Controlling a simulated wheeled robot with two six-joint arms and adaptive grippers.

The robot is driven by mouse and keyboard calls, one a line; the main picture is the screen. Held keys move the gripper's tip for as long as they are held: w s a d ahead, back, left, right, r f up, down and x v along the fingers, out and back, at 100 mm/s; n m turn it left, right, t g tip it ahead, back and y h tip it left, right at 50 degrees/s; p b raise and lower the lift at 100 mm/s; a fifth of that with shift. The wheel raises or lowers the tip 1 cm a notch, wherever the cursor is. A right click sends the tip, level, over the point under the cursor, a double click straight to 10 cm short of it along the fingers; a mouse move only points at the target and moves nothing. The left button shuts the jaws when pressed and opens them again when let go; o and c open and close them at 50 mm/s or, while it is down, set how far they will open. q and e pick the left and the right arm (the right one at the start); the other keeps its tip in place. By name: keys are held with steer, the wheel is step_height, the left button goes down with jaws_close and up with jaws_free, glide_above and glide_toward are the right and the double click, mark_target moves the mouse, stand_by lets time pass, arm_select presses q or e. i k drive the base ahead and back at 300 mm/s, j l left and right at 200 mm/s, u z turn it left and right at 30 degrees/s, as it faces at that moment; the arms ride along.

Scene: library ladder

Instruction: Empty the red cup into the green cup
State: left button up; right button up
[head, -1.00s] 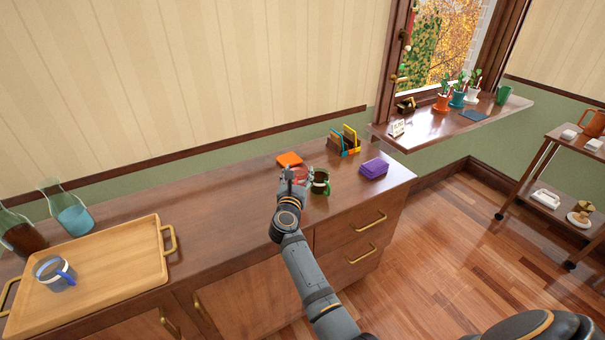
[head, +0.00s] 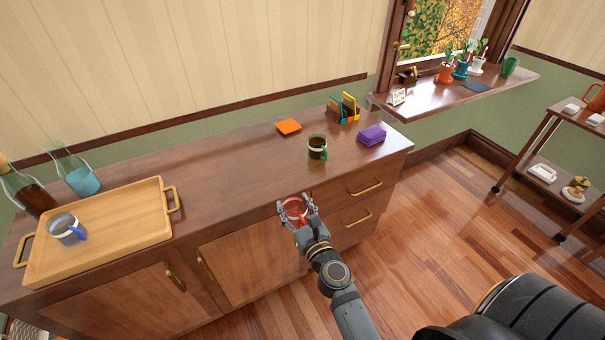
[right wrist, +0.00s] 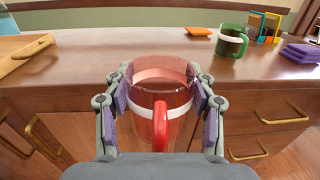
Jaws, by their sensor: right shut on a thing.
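The red cup (head: 294,209) is see-through with a white band and a red handle. My right gripper (head: 297,208) is shut on it and holds it upright in front of the cabinet's front edge. In the right wrist view the red cup (right wrist: 160,100) sits between both finger pads and looks empty, with no contents visible through its wall. The green cup (head: 317,147) stands upright on the cabinet top, behind and right of the red cup, apart from it. It has a white band and dark contents, and it also shows in the right wrist view (right wrist: 231,42). My left gripper is not in view.
A wooden tray (head: 100,258) with a blue-handled cup (head: 67,229) is at the left, near two bottles. The cabinet top (head: 235,165) between is clear.

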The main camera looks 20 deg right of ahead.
mark_target(319, 150)
steer(key=l+u, duration=0.1)
steer(key=l, duration=0.35)
steer(key=l+u, duration=0.15)
steer(key=l, duration=0.3)
steer(key=k+l+u, duration=0.1)
steer(key=l, duration=0.35)
steer(key=k+l+u, duration=0.15)
steer(key=l, duration=0.3)
steer(key=l+u, duration=0.1)
steer(key=l, duration=0.35)
